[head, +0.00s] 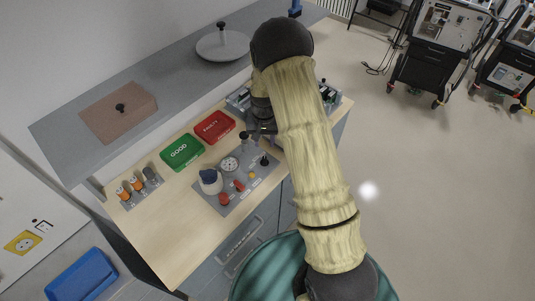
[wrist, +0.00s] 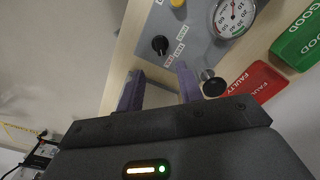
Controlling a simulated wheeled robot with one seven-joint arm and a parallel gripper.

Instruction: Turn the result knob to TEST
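In the head view my gripper (head: 262,130) is above the panel's far right end, partly hidden by my arm.
A round-topped black knob (wrist: 213,83) stands close to the right finger. Green GOOD (head: 182,153) and red FAULTY (head: 215,127) trays lie behind the panel.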

